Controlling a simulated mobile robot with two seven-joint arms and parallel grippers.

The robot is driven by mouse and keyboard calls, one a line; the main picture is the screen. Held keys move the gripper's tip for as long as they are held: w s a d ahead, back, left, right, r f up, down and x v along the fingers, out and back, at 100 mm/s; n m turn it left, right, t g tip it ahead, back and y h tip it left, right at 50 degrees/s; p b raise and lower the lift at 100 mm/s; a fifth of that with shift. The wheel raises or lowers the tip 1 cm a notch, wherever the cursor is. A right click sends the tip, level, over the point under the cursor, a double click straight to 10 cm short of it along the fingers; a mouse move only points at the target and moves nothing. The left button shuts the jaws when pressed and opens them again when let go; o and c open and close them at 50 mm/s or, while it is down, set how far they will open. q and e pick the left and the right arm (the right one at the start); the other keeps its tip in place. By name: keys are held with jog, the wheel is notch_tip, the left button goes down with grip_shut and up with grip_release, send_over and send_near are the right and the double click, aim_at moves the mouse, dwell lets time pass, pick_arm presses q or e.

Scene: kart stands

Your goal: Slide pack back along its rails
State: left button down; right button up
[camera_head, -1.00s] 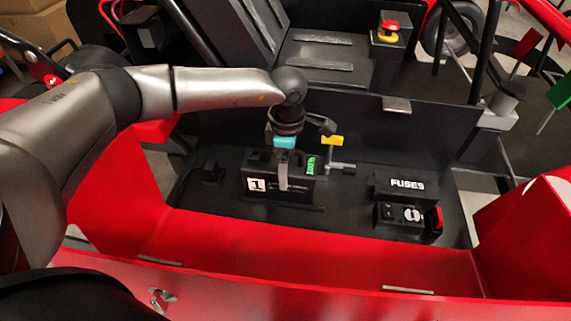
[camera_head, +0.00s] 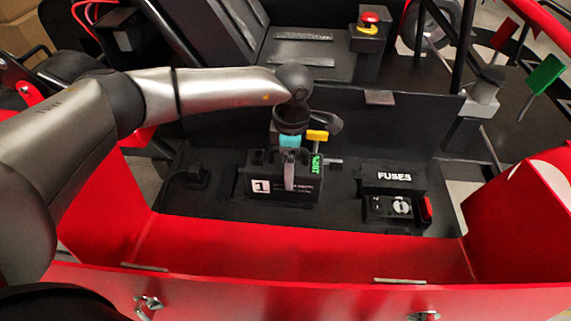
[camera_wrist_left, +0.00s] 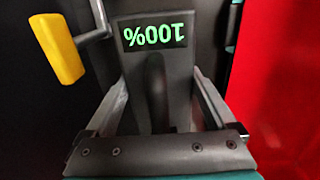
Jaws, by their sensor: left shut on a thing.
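The black pack (camera_head: 305,190), marked with a white "1" and green lettering, sits upright on the kart's dark floor. My left gripper (camera_head: 289,178) comes down on it from above and is shut on it, one finger showing on the near side. In the left wrist view the pack's top (camera_wrist_left: 135,75) shows a green "100%" display, with the gripper fingers on both sides below it. A yellow-handled lever (camera_head: 317,136) stands behind the pack's right end, and its yellow grip also shows in the left wrist view (camera_wrist_left: 56,48). The rails are hard to make out. My right gripper is not visible.
A FUSES box (camera_head: 393,178) and a switch unit with a red part (camera_head: 398,209) stand to the right. A small black block (camera_head: 197,177) with a cable lies left of the pack. The red side panel (camera_head: 290,250) runs along the front. A dark wall rises behind.

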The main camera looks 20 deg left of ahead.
pick_arm(q)
jog(key=shift+d, duration=0.15)
grip_release()
jog(key=shift+r, duration=0.1)
